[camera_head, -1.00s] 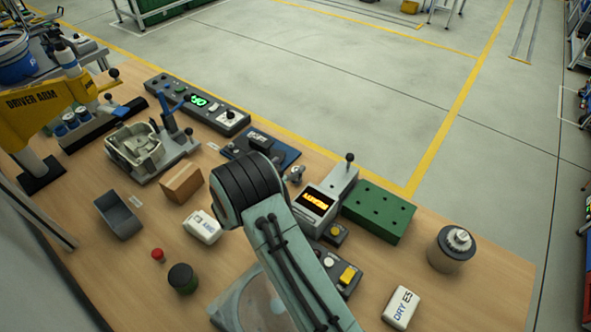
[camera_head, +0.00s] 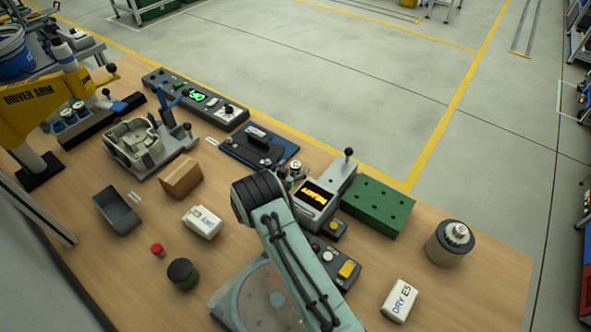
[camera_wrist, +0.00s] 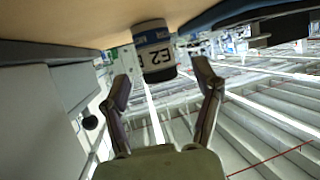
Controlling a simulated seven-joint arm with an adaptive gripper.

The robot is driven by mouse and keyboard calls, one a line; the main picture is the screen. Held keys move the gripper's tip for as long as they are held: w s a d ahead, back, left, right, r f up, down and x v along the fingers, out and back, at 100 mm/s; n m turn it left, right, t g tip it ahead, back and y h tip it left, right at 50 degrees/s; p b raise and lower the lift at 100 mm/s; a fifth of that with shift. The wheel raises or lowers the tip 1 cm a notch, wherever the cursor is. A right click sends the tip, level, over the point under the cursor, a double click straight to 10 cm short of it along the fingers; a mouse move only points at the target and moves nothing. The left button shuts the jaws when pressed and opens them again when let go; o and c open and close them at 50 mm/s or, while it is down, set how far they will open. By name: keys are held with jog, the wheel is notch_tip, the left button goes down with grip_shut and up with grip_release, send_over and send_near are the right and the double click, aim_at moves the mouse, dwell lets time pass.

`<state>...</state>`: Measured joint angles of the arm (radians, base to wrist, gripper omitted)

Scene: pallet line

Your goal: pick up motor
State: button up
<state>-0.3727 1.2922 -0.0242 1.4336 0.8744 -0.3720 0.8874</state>
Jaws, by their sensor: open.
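A small upright cylinder with a metallic top, which looks like the motor (camera_head: 296,169), stands between the blue fixture and the grey display unit in the head view. My gripper (camera_wrist: 164,84) is open and empty. Its two fingers point toward the cylinder, one to each side, with a gap still visible. In the head view my arm hides the gripper.
The display unit (camera_head: 316,198) and green block (camera_head: 378,207) stand close right of the motor, the blue fixture (camera_head: 247,148) close left. A larger grey cylinder (camera_head: 449,246) stands at the right.

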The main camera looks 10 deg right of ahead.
grip_shut()
